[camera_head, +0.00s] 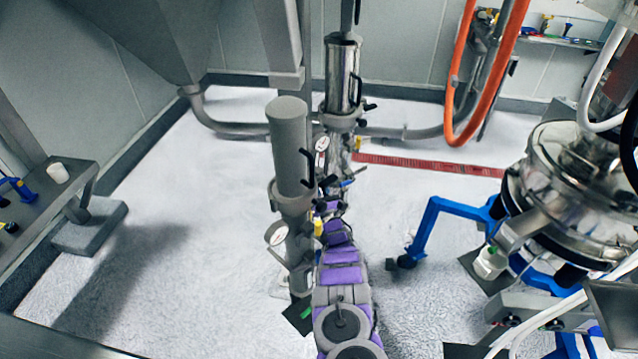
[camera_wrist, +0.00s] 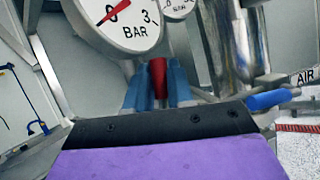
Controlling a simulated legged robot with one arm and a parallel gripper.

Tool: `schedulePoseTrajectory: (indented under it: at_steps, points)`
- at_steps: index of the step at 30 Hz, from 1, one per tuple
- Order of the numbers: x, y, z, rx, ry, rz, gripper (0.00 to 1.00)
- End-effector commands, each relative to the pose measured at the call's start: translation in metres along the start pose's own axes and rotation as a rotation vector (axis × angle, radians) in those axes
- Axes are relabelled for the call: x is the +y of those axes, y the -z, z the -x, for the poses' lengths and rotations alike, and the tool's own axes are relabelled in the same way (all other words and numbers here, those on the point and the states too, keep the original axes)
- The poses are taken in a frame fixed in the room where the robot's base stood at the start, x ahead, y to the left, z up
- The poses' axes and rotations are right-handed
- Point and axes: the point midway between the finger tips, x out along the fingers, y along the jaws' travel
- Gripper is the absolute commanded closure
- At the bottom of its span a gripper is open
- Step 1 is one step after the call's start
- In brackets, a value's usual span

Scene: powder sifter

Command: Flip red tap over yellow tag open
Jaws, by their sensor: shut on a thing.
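The red tap (camera_wrist: 161,80) shows in the wrist view between the two blue fingertips of my gripper (camera_wrist: 159,74), just below a round pressure gauge (camera_wrist: 122,20) marked BAR. My gripper is shut on the red tap. Only a narrow upright strip of the tap shows; the fingers and the purple and black part of my wrist hide the rest. In the head view my arm reaches forward past the near grey cylinder, and its end is too small to make out. A small yellow piece (camera_head: 318,227) shows beside my arm there; I cannot tell whether it is the tag.
A grey cylinder (camera_head: 290,150) with a gauge stands left of my arm, and a shiny cylinder (camera_head: 342,75) stands behind it. A blue handle (camera_wrist: 270,99) lies right of my fingers. A steel vessel (camera_head: 565,185) on a blue frame stands right.

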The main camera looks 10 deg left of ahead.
Motion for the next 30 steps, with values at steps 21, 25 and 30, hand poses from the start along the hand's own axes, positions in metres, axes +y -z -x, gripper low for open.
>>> schedulePoseTrajectory:
  at_steps: [21, 25, 30]
  points:
    - [0.001, -0.002, 0.022, 0.000, -0.001, -0.002, 0.71]
    - [0.002, -0.001, 0.049, 0.004, -0.001, -0.003, 0.71]
    - [0.000, 0.001, 0.088, 0.009, 0.001, -0.002, 0.71]
